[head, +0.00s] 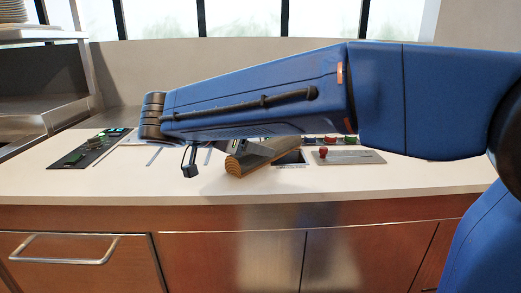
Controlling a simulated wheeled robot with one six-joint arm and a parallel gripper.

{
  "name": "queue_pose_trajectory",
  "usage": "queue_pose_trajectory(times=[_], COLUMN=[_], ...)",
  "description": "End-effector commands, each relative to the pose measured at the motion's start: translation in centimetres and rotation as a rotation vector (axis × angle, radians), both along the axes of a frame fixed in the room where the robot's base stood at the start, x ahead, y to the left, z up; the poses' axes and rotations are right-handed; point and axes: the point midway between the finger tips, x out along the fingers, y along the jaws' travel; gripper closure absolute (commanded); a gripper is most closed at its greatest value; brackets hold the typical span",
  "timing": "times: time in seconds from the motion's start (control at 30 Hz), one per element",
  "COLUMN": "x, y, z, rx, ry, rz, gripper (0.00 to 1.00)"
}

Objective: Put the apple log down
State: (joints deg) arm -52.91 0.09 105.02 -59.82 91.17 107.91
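The apple log (262,158) is at the middle of the white counter, with its pale cut end facing front left and its grey-brown side running back to the right. My gripper (239,148) is at the log's upper left side, below my blue arm. The arm hides most of the gripper and the log's upper edge, so I cannot tell whether the fingers are closed on it. A soft shadow lies on the counter below and left of the log. I cannot tell whether its underside touches the counter.
A dark recess (291,158) lies right behind the log. A grey board with a red knob (323,153) is further right. A black control panel (88,150) is at the left. The counter's front strip (330,187) is clear. Steel shelving (40,85) stands at the far left.

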Motion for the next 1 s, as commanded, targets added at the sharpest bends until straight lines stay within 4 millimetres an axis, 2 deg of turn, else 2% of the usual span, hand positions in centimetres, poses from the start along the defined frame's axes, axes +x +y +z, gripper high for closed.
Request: queue_pose_trajectory(times=[0.1, 0.3, 0.6, 1.0], x=[-1.4, -3.2, -3.9, -3.2], y=[1.7, 3.5, 4.2, 3.6], z=[1.2, 2.6, 4.2, 11.4], rx=[0.001, 0.002, 0.036, 0.334], ry=[-0.001, 0.000, 0.035, 0.312], rz=[0.005, 0.003, -0.016, -0.016], gripper=[0.33, 0.33, 0.30, 0.30])
